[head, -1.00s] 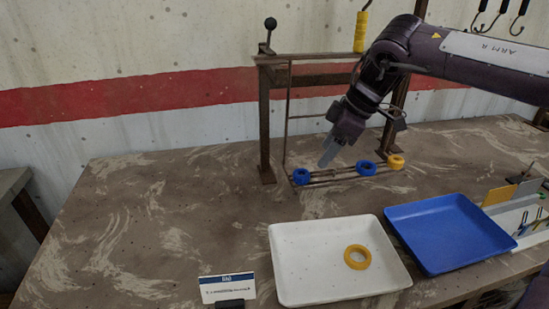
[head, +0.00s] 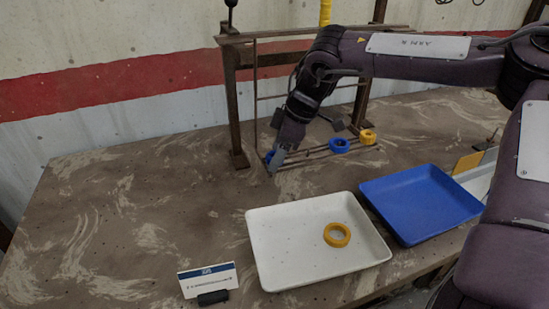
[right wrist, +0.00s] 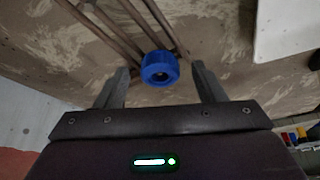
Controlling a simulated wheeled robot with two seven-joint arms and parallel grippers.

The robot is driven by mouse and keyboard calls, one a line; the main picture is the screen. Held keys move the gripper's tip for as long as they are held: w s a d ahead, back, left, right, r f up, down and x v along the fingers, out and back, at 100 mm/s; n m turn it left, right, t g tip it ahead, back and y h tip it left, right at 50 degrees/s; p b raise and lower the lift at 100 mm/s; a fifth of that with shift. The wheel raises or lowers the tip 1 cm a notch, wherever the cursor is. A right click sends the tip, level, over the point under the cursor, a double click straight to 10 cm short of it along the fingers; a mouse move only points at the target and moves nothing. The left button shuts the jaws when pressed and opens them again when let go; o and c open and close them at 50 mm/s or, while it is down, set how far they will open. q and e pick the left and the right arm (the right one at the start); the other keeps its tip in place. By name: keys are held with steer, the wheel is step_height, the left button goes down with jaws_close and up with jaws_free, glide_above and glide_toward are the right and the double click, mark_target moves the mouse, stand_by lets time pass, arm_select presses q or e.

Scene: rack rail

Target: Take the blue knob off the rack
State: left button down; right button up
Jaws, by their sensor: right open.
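A blue knob (head: 269,155) sits at the left front end of the rack (head: 235,120), partly hidden behind my right gripper (head: 277,160). In the right wrist view this blue knob (right wrist: 160,69) is on the end of a rail, between the two open fingertips, with a gap on each side. My right gripper reaches down to it and holds nothing. A second blue knob (head: 339,145) and a yellow knob (head: 367,136) sit on rails further right. My left gripper is not in view.
A white tray (head: 270,268) with a yellow ring (head: 337,235) in it stands in front of the rack. A blue tray (head: 420,235) stands to its right. A small sign (head: 208,281) stands at the front left. The table's left part is clear.

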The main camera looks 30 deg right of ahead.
steer(key=c, duration=1.1)
steer(key=shift+r, duration=0.15)
